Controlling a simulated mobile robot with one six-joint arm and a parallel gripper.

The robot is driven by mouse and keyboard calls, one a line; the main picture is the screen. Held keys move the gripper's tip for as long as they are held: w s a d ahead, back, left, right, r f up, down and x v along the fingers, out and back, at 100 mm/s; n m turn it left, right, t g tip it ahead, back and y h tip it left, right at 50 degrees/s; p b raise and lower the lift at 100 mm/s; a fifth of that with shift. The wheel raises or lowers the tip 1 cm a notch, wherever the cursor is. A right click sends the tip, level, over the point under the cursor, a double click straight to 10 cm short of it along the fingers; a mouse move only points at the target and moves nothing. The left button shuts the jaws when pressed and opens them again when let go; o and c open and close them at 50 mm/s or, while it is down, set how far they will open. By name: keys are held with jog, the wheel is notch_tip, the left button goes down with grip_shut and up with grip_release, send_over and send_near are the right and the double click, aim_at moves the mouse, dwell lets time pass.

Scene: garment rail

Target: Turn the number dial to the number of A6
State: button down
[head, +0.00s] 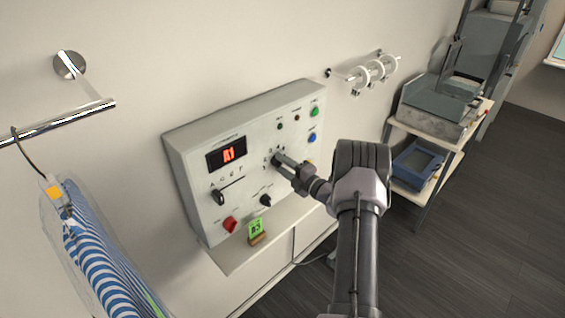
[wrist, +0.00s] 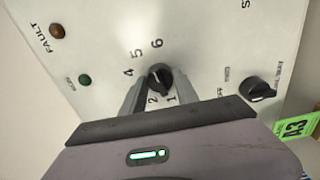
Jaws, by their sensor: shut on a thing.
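The grey control panel (head: 190,160) on the wall has a red display (head: 228,154) reading A1. My gripper (head: 279,160) is at the number dial, right of the display, and hides most of it in the head view. In the wrist view the black number dial (wrist: 160,74) sits between my two fingers, which are shut on it. Numbers 1, 2, 4, 5 and 6 show around it; 3 is hidden, apparently behind a finger. The letter dial (head: 218,197) is below the display.
Another black knob (head: 265,200) is below the number dial, and a red knob (head: 230,225) is at the lower left. Green and blue buttons (head: 313,138) line the right side. A green A3 card (head: 256,229) stands on the ledge. A striped bagged garment (head: 95,245) hangs left.

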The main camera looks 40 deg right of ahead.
jog(key=shift+m+p, duration=0.5)
jog(key=shift+m, duration=1.2)
jog(key=c, duration=0.9)
grip_release()
jog(key=shift+m, duration=0.3)
jog(key=shift+s, duration=0.1)
jog(key=s, duration=0.5)
jog(key=s+d, duration=0.1)
jog(key=s, duration=1.1)
jog(key=shift+s+d+b, duration=0.15)
jog(key=shift+d+b, duration=0.05)
jog(key=shift+b, duration=0.15)
